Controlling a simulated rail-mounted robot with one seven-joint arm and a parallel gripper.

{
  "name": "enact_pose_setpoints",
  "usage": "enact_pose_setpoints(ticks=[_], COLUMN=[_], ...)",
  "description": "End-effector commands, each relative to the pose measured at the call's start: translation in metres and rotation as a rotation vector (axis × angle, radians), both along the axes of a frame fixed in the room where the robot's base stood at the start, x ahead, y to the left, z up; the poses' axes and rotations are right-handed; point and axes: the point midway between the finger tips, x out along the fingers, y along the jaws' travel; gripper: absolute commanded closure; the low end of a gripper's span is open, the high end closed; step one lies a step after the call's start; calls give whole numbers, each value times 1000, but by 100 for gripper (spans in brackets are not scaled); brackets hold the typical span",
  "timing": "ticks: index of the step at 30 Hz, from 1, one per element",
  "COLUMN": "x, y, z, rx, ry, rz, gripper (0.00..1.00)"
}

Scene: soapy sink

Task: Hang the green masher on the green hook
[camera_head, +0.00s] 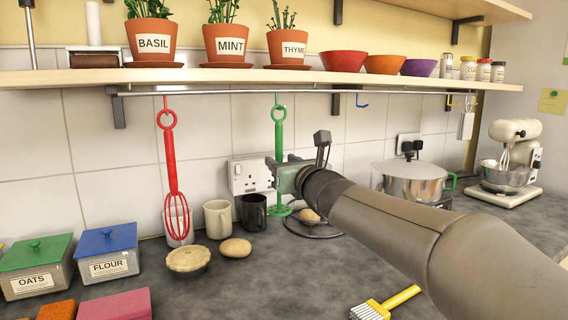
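The green masher (279,138) is upright below the rail, with its ring handle at the top and its round mashing plate at the bottom, just above the counter. The green hook (277,98) hangs from the rail, and the masher's ring is right at it. The ring looks to be on the hook, but the contact is too small to be sure. My gripper (277,165) is at the middle of the masher's shaft, in front of it and hiding part of it. I cannot tell whether the fingers are shut on the shaft or open around it.
A red whisk (170,160) hangs left on the rail (220,92). A cream mug (217,218), a black mug (254,212) and a bread roll (235,248) stand below. A steel pot (412,185) is at right.

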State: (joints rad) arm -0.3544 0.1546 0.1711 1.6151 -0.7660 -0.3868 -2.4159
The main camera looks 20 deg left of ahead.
Motion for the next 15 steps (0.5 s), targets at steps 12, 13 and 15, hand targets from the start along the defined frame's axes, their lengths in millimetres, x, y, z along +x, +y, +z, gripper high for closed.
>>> enact_pose_setpoints(ticks=[12,13,15], x=[-29,-35,-47], y=[-30,-35,-48], z=[-4,-4,-6], rx=[-1,-1,-1], ry=[-3,-3,-3], rz=[-2,-2,-2], gripper=[59,59,59])
